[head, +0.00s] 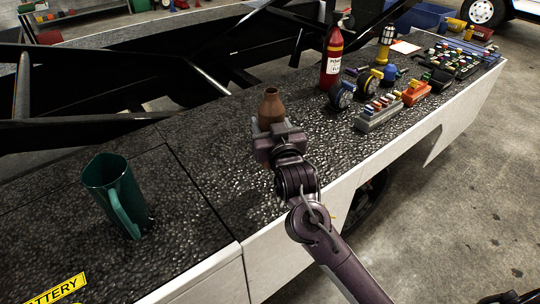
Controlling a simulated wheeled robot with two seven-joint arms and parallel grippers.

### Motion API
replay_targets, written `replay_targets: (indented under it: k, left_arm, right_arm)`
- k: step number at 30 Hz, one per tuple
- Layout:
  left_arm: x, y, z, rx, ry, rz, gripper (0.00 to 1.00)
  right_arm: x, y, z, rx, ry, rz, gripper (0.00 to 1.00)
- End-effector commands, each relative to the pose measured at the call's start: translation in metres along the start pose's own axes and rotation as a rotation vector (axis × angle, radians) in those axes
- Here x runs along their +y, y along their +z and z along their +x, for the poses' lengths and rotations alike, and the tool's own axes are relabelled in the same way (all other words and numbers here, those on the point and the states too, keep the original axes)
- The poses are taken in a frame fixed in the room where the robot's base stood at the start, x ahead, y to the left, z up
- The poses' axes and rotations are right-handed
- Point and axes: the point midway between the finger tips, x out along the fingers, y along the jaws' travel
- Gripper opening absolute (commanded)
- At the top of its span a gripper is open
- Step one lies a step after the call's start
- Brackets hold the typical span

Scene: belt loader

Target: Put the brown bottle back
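The brown bottle (271,104) stands upright above the dark speckled deck of the belt loader, left of the red fire extinguisher (332,62). My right gripper (271,128) reaches it from the near side. Its fingers lie on both sides of the bottle, which fills the gap between them, so it looks shut on the bottle. The gripper hides the bottle's lower part, and I cannot tell if its base touches the deck. My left gripper is not in view.
A green jug (113,196) stands at the left on the deck. A grey connector block (379,113), an orange block (415,93) and several small parts crowd the right. Dark rails run behind. The deck between jug and bottle is clear.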

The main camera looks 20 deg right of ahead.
Motion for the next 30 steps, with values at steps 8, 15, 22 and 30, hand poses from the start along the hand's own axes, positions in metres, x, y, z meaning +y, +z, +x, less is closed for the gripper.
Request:
replay_targets:
  k: [8, 15, 22, 30]
  left_arm:
    - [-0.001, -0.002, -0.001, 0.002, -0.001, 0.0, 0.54]
    - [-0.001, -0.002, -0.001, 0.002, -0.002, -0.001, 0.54]
    - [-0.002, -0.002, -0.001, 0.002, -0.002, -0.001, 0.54]
    - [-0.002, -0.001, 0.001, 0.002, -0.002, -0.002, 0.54]
  right_arm:
    - [0.0, 0.047, 0.0, 0.002, 0.0, -0.001, 0.19]
    - [0.0, 0.077, 0.0, -0.003, 0.0, -0.002, 0.19]
    - [0.0, 0.093, 0.0, 0.003, 0.0, 0.0, 0.19]
    - [0.0, 0.096, 0.0, 0.002, 0.0, 0.0, 0.19]
